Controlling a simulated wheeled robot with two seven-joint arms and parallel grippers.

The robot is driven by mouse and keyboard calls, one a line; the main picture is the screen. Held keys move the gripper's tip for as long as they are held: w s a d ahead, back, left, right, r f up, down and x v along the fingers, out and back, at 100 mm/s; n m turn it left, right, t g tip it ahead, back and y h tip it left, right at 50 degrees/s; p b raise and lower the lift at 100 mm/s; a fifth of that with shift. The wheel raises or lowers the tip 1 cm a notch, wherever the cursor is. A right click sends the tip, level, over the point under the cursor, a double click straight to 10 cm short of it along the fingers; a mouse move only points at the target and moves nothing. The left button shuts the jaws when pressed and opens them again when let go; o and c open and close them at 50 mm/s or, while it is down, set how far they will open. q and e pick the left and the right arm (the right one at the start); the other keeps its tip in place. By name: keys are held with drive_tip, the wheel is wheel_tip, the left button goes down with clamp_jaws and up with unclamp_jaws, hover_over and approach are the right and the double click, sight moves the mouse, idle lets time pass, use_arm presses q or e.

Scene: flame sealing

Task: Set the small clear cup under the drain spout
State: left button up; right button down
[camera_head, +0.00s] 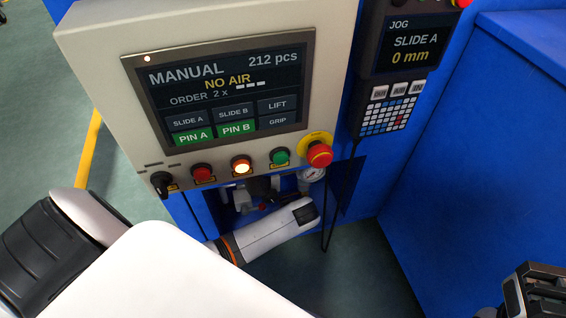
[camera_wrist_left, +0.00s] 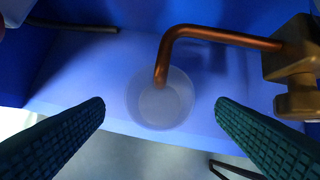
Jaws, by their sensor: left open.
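The small clear cup (camera_wrist_left: 160,112) stands on a pale blue-lit ledge in the left wrist view. The copper drain spout (camera_wrist_left: 215,34) comes in from the right and bends down, its end over the cup's far part in this view. My left gripper (camera_wrist_left: 160,104) is open, with one dark ridged finger on each side of the cup and a gap between each finger and the cup. In the head view my left arm reaches below the control panel; its fingers, the cup and the spout are hidden there. Part of my right gripper (camera_head: 535,290) shows at the lower right corner, its jaw opening unclear.
A brass fitting (camera_wrist_left: 296,65) carries the spout at the right. A dark hose (camera_wrist_left: 72,25) lies at the upper left. In the head view, the control panel (camera_head: 90,40) reads "NO AIR", and a pressure gauge (camera_head: 312,174) sits beneath it. A hanging pendant (camera_head: 388,85) has a cable.

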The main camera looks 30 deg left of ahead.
use_arm(q)
drive_tip(key=p+v, duration=0.3)
drive_tip(key=v, duration=0.5)
drive_tip(key=shift+r, duration=0.2)
drive_tip(key=shift+d+f, duration=0.1)
